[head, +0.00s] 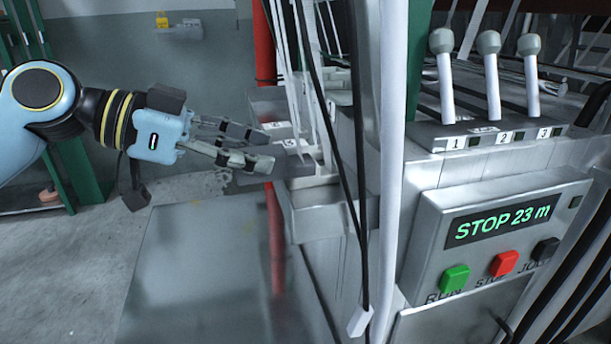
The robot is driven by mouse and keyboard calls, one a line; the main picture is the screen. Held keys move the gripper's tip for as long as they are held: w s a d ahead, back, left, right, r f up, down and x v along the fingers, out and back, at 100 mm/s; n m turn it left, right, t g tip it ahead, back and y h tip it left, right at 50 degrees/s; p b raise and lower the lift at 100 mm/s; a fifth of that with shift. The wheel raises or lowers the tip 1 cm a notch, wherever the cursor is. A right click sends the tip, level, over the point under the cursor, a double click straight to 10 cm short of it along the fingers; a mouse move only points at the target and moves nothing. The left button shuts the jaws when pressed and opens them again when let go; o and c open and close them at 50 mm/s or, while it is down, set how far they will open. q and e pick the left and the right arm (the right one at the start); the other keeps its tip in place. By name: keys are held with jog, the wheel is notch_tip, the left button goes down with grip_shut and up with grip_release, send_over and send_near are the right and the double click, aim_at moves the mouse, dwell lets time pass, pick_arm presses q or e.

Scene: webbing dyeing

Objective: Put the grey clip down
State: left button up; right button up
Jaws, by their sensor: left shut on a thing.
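My left gripper (262,150) reaches in from the left, its fingers pointing right at the edge of the metal machine. It is shut on a small grey piece, which I take to be the grey clip (294,146), at the fingertips. The clip is small and partly hidden by the fingers, and its outline blends with the grey metal behind. I cannot tell whether it touches the machine's ledge (322,192) or hangs just above it. My right gripper is not in view.
White and black webbing strands (360,160) hang close to the right of the gripper. A red pipe (264,50) stands behind. A control panel (480,245) reads "STOP 23 m", below three levers (489,75). A flat metal plate (215,270) below the gripper is clear.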

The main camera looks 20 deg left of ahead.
aim_at(305, 172)
pick_arm(q)
jog(key=w+d, duration=0.2)
jog(key=d, duration=0.1)
jog(key=w+d, duration=0.1)
jog(key=d, duration=0.1)
jog(key=shift+w+r+p, duration=0.1)
jog(key=shift+w+p, duration=0.15)
jog(key=shift+p, duration=0.05)
jog(key=shift+w+d+f, duration=0.2)
jog(key=shift+w+d, duration=0.1)
jog(key=shift+d, duration=0.15)
notch_tip(305, 172, down, 4)
jog(key=shift+r, duration=0.25)
